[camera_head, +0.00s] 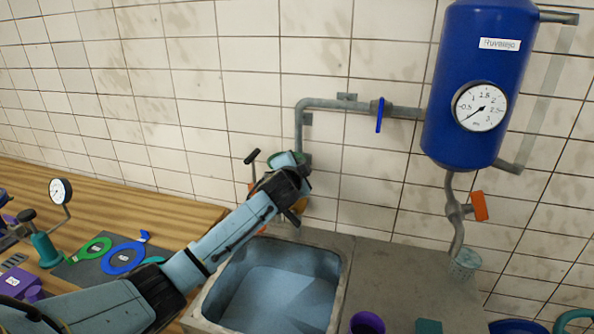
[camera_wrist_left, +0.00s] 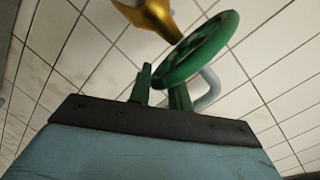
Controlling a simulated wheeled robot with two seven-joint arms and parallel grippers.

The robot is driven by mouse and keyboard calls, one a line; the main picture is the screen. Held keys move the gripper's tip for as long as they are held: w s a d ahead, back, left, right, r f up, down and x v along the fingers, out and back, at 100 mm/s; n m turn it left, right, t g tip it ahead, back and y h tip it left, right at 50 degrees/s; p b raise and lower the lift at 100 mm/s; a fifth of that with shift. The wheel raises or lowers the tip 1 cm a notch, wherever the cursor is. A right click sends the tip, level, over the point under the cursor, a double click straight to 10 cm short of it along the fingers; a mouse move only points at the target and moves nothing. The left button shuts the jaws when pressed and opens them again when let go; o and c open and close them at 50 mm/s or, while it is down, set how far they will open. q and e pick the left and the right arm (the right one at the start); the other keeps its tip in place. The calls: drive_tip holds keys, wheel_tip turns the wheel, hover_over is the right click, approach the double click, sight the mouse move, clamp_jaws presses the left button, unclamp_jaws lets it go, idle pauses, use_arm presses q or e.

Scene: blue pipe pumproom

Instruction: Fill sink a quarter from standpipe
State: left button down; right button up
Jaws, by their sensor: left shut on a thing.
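The grey sink (camera_head: 343,292) stands at lower middle; its basin is pale blue-grey inside, and I cannot make out a clear water level. The standpipe tap hangs below a grey wall pipe (camera_head: 325,103) above the sink's back edge, mostly hidden by my gripper. Its green handwheel (camera_head: 281,159) also shows in the left wrist view (camera_wrist_left: 202,46), beside a brass-coloured part (camera_wrist_left: 152,17). My left gripper (camera_head: 291,182) is at the tap, its fingers (camera_wrist_left: 162,94) shut on the green handwheel's rim. No water stream is visible. My right gripper is not in view.
A blue tank (camera_head: 475,75) with a gauge (camera_head: 480,106) hangs at right, with an orange-handled valve (camera_head: 479,206) below. A blue lever (camera_head: 380,114) sits on the wall pipe. A wooden bench (camera_head: 130,205) at left holds green and blue rings. A purple cup (camera_head: 367,323) stands in front.

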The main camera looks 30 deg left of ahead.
use_arm(q)
drive_tip(key=shift+d+f, duration=0.25)
drive_tip(key=shift+f, duration=0.3)
drive_tip(key=c, duration=1.4)
unclamp_jaws()
drive_tip(key=shift+r, duration=0.2)
drive_tip(key=shift+a+r, duration=0.1)
drive_tip(key=v, duration=1.3)
drive_tip(key=shift+b, duration=0.4)
drive_tip(key=shift+r, duration=0.1)
